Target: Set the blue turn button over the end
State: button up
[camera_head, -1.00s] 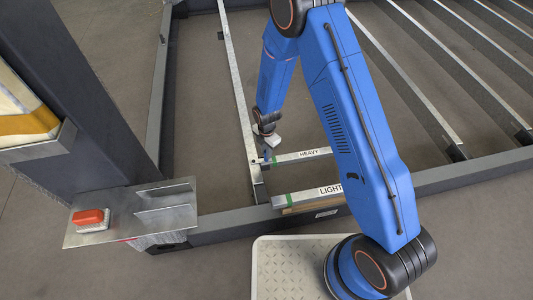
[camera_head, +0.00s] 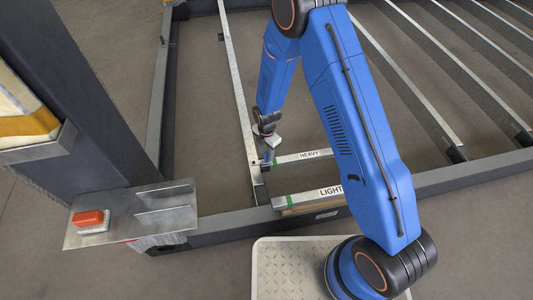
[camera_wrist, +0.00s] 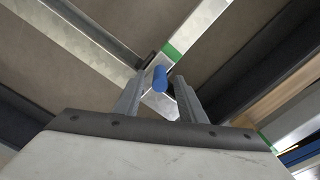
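The blue turn button (camera_wrist: 160,78) shows in the wrist view as a small blue rounded piece on a grey metal bar that carries a green mark. It lies between the tips of my gripper (camera_wrist: 163,77). The two fingers stand apart, with a gap visible beside the button, so I see no firm hold. In the head view my gripper (camera_head: 268,156) hangs down at the near end of a long rail, beside the bar labelled HEAVY (camera_head: 303,156). The button is too small to make out clearly there.
A bar labelled LIGHT (camera_head: 308,196) lies nearer, on the dark frame beam (camera_head: 220,228). A metal shelf (camera_head: 135,222) with a red-topped brush-like item (camera_head: 90,220) is at left. A dark post (camera_head: 75,90) rises there. Several slanted rails fill the right.

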notch_tip(320, 180, up, 17)
dwell(0.5)
jog(key=shift+f, duration=0.1)
dwell(0.3)
jog(key=s+d+r+m+t, duration=0.1)
jog(key=s+d+r+m, duration=0.25)
jog(key=d+r, duration=0.35)
jog(key=s+d+r+m+t, duration=0.1)
jog(key=s+d+r+m, duration=0.3)
jog(key=r, duration=0.5)
jog(key=s+d+r+m, duration=0.2)
jog(key=d+r+m, duration=0.35)
jog(key=r, duration=0.35)
jog(key=s+d+r+m+t, duration=0.1)
jog(key=s+d+r+m, duration=0.1)
jog(key=s+d+m, duration=0.2)
jog(key=s+d+r+m+t, duration=0.1)
jog(key=s+d+r+m, duration=0.2)
jog(key=s, duration=0.7)
jog(key=s+d+r+m, duration=0.3)
jog(key=s+d+m, duration=0.2)
jog(key=s, duration=0.3)
jog(key=shift+r+m+t, duration=0.2)
jog(key=shift+m+t, duration=0.2)
jog(key=shift+m, duration=0.4)
